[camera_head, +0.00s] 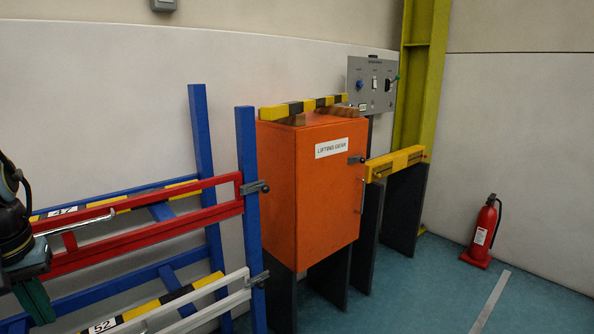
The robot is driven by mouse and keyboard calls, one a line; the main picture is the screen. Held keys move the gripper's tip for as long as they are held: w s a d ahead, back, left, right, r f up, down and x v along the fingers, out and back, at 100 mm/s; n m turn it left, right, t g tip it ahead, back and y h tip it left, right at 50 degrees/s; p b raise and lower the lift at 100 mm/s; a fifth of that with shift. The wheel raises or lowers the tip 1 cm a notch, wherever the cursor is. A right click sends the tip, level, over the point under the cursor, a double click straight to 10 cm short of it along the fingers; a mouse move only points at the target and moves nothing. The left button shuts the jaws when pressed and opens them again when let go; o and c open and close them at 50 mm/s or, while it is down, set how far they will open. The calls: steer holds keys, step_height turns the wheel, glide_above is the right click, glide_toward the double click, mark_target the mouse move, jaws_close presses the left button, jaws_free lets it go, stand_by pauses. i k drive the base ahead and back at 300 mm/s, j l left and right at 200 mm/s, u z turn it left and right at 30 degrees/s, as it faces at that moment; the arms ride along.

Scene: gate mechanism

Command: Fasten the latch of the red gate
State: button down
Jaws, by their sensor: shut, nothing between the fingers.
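The red gate (150,232) is a frame of red rails at the left, lying across the blue post (248,150) at its right end. Its latch (253,187) is a small grey-black piece with a dark round knob, at the top right corner of the gate against the blue post. I cannot tell from here whether it is engaged. A thin silver bar (78,222) runs along the gate's left part. My gripper (36,300) is at the left edge, partly cut off, pointing down with green fingers. It is shut and empty, well left of the latch.
A white gate (205,294) with its own dark latch (258,279) is below. An orange cabinet (310,190) stands right of the blue post. Beyond are a yellow bar (395,163), a grey control panel (372,84) and a fire extinguisher (484,232).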

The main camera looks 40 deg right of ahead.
mark_target(265, 188)
steer(key=l+u, duration=0.1)
steer(key=l, duration=0.6)
steer(key=k+l+u, duration=0.1)
steer(key=l, duration=1.25)
steer(key=k+u, duration=0.05)
